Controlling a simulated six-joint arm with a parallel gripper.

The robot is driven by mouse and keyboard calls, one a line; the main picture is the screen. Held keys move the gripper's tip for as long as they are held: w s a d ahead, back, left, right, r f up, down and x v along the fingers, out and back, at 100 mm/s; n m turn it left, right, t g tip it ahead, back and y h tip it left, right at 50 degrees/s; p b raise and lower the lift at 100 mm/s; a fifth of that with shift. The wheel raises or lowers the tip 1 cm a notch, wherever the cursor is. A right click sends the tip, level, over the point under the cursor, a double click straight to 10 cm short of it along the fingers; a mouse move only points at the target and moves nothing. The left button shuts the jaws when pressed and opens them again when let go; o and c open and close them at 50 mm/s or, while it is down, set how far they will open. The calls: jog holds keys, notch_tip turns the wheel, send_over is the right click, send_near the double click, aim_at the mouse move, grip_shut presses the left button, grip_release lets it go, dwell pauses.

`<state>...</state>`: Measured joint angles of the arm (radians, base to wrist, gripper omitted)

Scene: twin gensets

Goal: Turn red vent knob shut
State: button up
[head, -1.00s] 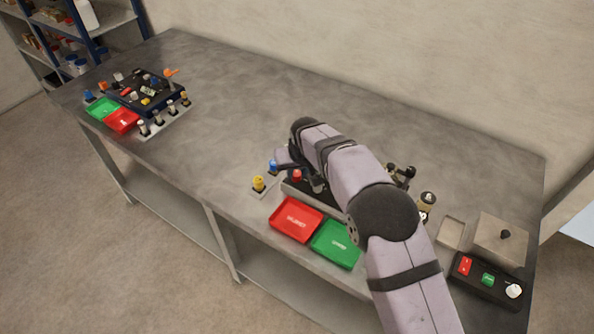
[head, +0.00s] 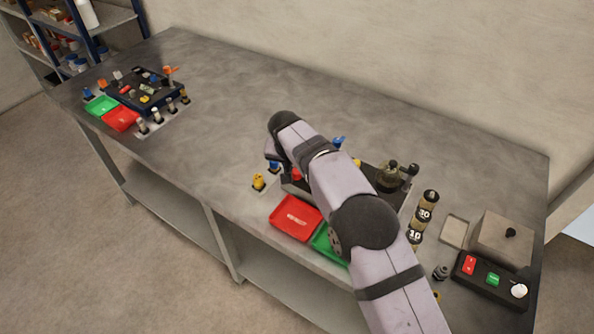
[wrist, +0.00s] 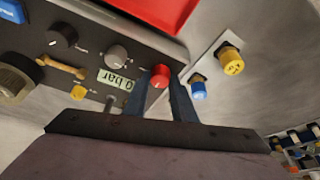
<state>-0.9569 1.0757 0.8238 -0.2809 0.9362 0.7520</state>
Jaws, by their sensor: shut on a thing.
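The red vent knob (wrist: 159,75) sits near the edge of the dark panel (wrist: 60,88) in the wrist view. My gripper (wrist: 160,84) is shut on it, with one dark finger on each side. In the head view the red knob (head: 296,174) shows just beside my arm, and my fingers are hidden there. A display (wrist: 114,80) on the panel reads 0 bar, upside down in the wrist view.
Dark (wrist: 62,37) and grey (wrist: 117,55) knobs share the panel. A blue (wrist: 198,90) and a yellow knob (wrist: 231,61) stand on a plate beside it. Red (head: 296,217) and green (head: 328,243) trays lie in front. The second genset (head: 140,90) stands far left.

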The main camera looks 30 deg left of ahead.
jog(key=shift+a+r+m+h+p, duration=0.15)
jog(key=shift+m+h+p, duration=0.35)
jog(key=shift+m+p, duration=0.95)
jog(key=shift+m, duration=0.55)
jog(key=o, duration=1)
jog(key=shift+s, duration=0.1)
jog(key=shift+b+v, duration=1.55)
jog(key=shift+v, duration=2)
jog(key=shift+a, duration=0.1)
